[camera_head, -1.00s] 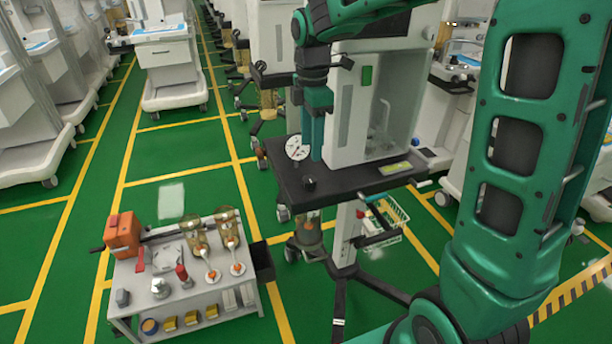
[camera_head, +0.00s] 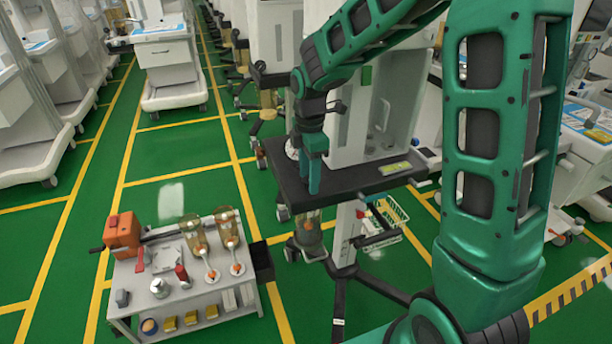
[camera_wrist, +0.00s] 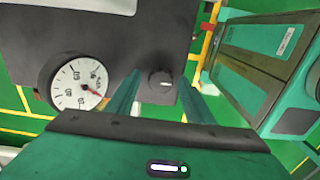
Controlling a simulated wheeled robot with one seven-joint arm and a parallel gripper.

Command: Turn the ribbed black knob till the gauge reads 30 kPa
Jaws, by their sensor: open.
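The ribbed black knob (camera_wrist: 160,83) stands on the dark shelf (camera_wrist: 120,45), with a short white mark pointing right in the wrist view. My gripper (camera_wrist: 159,78) is open, its two green fingers on either side of the knob; I cannot tell whether they touch it. In the head view my gripper (camera_head: 314,190) points down over the shelf and hides the knob. The white round gauge (camera_wrist: 79,86) is left of the knob in the wrist view, its red needle pointing right and slightly down; its figures are too small to read surely. It is partly hidden in the head view (camera_head: 291,148).
The white machine body (camera_head: 360,120) rises behind the shelf. A grey trolley (camera_head: 185,300) with an orange device (camera_head: 122,232) and several bottles stands at the lower left. A wire basket (camera_head: 388,215) hangs below the shelf. Green floor is clear between carts.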

